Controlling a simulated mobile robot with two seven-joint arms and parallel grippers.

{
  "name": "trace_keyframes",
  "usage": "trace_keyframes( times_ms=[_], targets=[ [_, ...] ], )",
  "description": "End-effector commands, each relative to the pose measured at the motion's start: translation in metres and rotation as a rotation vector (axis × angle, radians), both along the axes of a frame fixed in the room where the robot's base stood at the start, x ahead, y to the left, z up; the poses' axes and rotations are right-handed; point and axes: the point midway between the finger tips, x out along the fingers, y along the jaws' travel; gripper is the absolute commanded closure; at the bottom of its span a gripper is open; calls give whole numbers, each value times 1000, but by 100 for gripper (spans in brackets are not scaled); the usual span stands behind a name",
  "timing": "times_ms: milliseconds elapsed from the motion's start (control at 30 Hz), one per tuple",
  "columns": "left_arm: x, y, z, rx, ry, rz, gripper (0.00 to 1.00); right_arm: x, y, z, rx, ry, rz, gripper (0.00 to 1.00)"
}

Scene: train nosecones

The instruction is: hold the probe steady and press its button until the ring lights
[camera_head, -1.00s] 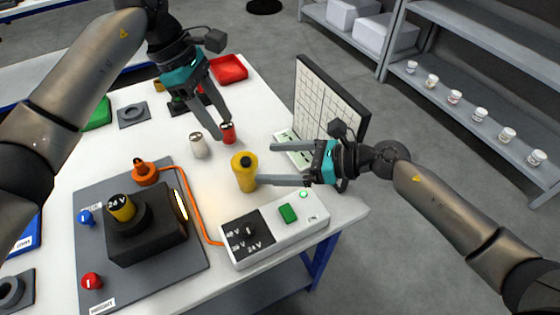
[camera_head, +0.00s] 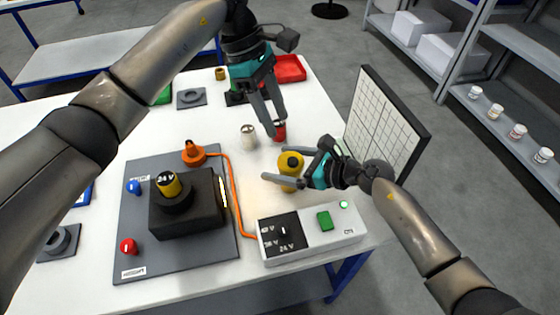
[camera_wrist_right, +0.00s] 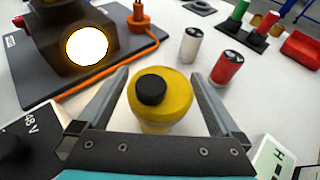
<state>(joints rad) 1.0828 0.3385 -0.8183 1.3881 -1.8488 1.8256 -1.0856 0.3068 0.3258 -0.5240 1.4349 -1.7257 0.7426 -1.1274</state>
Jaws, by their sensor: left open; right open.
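The probe appears to be the upright yellow cylinder (camera_head: 289,171) with a black button on top. It stands on the white table behind the control box. My right gripper (camera_head: 275,164) is open around the probe, one finger on each side. In the right wrist view the probe (camera_wrist_right: 172,110) and its black button (camera_wrist_right: 151,90) sit between the spread fingers, with gaps showing.
A white can (camera_head: 248,137) and a red can (camera_head: 280,132) stand behind the probe. The control box (camera_head: 312,233) with green button lies in front. The dark box (camera_head: 190,215) with an orange cable is at left. A gridded panel (camera_head: 385,125) stands at right.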

Motion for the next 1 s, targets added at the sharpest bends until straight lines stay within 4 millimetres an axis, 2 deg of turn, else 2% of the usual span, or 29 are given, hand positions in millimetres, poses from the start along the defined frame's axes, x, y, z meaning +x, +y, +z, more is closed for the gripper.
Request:
trace_keyframes(
  times_ms=[167, 433, 1000],
  targets=[
    [0, 0, 0, 0, 0, 0, 50, 4, 8, -3, 0, -2, 2, 0],
    [0, 0, 0, 0, 0, 0, 50, 4, 8, -3, -1, -1, 2, 0],
    [0, 0, 0, 0, 0, 0, 50, 4, 7, -3, 0, 0, 1, 64]
  ],
)
